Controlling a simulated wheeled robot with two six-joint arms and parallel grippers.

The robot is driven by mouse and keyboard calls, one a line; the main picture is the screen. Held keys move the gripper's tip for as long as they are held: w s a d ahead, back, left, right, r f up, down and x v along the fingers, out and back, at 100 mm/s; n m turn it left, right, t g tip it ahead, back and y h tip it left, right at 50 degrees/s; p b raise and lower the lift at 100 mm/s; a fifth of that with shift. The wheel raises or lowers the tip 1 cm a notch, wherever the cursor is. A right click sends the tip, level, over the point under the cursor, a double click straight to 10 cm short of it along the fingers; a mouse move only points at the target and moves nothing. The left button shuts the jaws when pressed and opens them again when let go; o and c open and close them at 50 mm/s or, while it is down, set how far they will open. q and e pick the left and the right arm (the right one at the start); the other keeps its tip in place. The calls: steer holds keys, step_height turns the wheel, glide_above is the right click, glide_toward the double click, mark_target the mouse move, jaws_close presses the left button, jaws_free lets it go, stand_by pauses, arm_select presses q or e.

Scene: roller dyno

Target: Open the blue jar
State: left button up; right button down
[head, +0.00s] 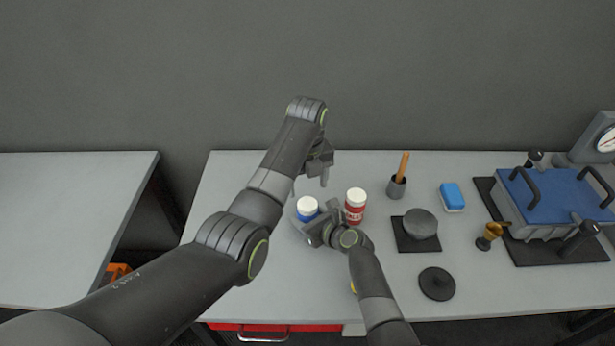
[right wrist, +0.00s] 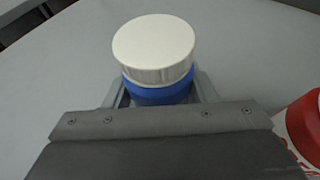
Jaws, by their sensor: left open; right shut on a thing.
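The blue jar (head: 307,215) stands upright on the table with its white lid (head: 307,204) on. In the right wrist view the blue body (right wrist: 160,94) shows below the white lid (right wrist: 154,46). My right gripper (head: 314,222) is shut on the jar's blue body, below the lid; its fingers lie on both sides of the jar. My left gripper (head: 324,172) is open and empty, above and behind the jar, a little to its right.
A red jar with a white lid (head: 356,206) stands close to the right of my right gripper. A cup with a wooden handle (head: 397,187), a blue sponge (head: 452,197), a grey round piece on a black mat (head: 420,224) and a black disc (head: 437,284) lie further right. A blue-lidded machine (head: 555,196) is at the far right.

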mark_target(307, 204)
arm_select(q)
steer(key=shift+f, duration=3.1)
